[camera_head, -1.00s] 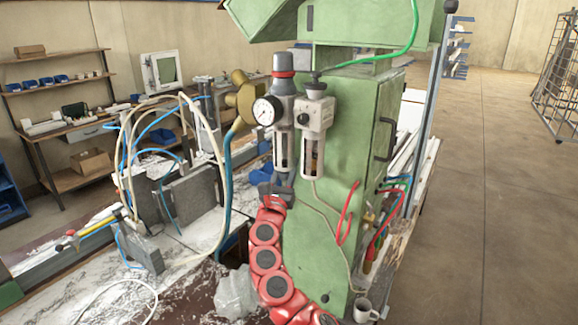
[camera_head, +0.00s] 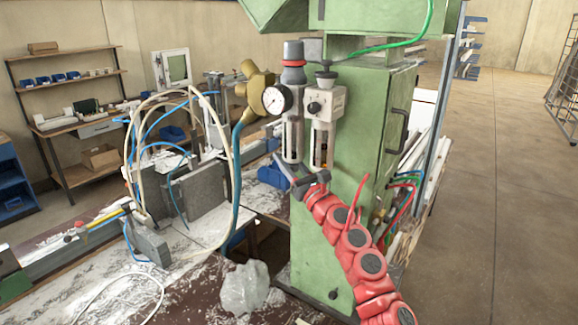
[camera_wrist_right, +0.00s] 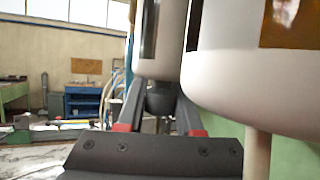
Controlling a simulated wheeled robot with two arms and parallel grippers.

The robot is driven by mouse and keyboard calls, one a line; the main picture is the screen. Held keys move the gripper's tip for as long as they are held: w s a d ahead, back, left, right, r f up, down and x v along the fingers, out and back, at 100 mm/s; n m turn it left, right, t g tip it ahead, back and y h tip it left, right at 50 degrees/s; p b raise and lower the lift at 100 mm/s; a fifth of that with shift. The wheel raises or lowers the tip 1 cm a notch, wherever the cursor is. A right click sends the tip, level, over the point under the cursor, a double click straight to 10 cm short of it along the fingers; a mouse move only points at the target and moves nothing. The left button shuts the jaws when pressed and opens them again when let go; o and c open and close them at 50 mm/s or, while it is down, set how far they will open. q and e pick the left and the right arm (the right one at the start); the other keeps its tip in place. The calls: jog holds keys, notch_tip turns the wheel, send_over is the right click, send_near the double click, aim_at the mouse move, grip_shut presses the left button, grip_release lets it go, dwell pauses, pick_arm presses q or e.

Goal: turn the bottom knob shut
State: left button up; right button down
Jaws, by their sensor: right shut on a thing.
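The filter unit (camera_head: 292,130) with a red ring near its top and a round gauge (camera_head: 277,99) hangs on the front of the green machine. The bottom knob (camera_wrist_right: 161,99) is a small dark piece under the left bowl in the right wrist view. My right gripper (camera_wrist_right: 155,118) is shut on this knob, one finger on each side. In the head view my right gripper (camera_head: 299,183) sits just under the left bowl, with the red arm coming from the lower right. The knob is mostly hidden there. My left gripper is not in view.
A second bowl unit (camera_head: 324,115) hangs close to the right of the first, and its bowl (camera_wrist_right: 260,85) looms near the gripper. The green machine column (camera_head: 365,140) stands right behind. A crumpled clear bag (camera_head: 245,288) and hoses lie on the bench at left.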

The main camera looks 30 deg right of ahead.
jog(key=shift+a+n+g+y+b, duration=0.15)
jog(key=shift+n+y+b, duration=0.45)
jog(key=shift+y, duration=0.45)
jog(key=shift+a+n+g+y+b, duration=0.15)
jog(key=shift+n+y+b, duration=0.45)
jog(key=shift+y, duration=0.45)
jog(key=c, duration=0.6)
grip_release()
jog(key=shift+s, duration=0.1)
jog(key=shift+o, duration=0.2)
jog(key=b+v, duration=0.9)
jog(key=v, duration=0.8)
jog(key=shift+s+d, duration=0.2)
